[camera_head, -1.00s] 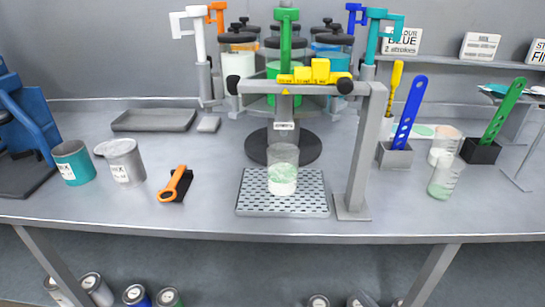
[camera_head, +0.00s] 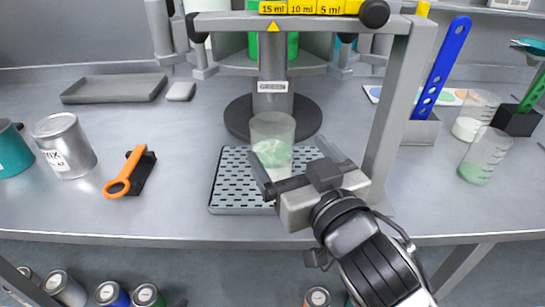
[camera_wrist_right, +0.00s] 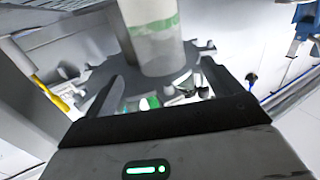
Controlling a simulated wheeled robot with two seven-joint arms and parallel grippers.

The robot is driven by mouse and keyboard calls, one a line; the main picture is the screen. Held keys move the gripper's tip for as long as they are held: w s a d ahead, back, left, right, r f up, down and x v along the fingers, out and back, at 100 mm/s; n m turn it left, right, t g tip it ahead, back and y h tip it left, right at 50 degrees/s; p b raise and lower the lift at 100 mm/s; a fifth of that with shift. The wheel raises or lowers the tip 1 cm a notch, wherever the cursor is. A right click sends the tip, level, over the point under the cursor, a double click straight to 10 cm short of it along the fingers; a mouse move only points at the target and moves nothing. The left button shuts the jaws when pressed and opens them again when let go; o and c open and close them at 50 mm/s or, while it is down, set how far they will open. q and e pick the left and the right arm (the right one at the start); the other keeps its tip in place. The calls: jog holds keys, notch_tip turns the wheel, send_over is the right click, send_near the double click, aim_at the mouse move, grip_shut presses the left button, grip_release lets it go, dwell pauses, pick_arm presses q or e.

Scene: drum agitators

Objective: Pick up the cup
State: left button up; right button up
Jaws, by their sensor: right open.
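A clear cup (camera_head: 272,140) with pale green contents stands upright on the perforated drip tray (camera_head: 228,198), under the dispenser stand. It also shows in the right wrist view (camera_wrist_right: 155,40), beyond and between the fingers. My right gripper (camera_head: 300,168) is open at the tray, just in front of the cup, with its fingers pointing toward it. In the right wrist view the open gripper (camera_wrist_right: 160,95) has the cup's lower part near its fingertips. I cannot tell whether a finger touches the cup. My left gripper is not in view.
A grey frame post (camera_head: 395,110) stands close to the right of my right gripper. Two beakers (camera_head: 485,155) (camera_head: 476,118) stand at the right. The bench front left is clear.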

aim_at(282, 140)
jog(key=x, duration=0.2)
jog(key=shift+w+a, duration=0.1)
jog(key=shift+w, duration=0.2)
jog(key=shift+w+a+r, duration=0.15)
jog(key=shift+w+r, duration=0.1)
jog(key=shift+w, duration=0.1)
jog(key=p+x, duration=0.1)
jog(key=x, duration=0.3)
jog(key=shift+w+a+r, duration=0.15)
jog(key=c, duration=1.5)
jog(key=shift+c, duration=0.9)
jog(key=shift+r, duration=0.15)
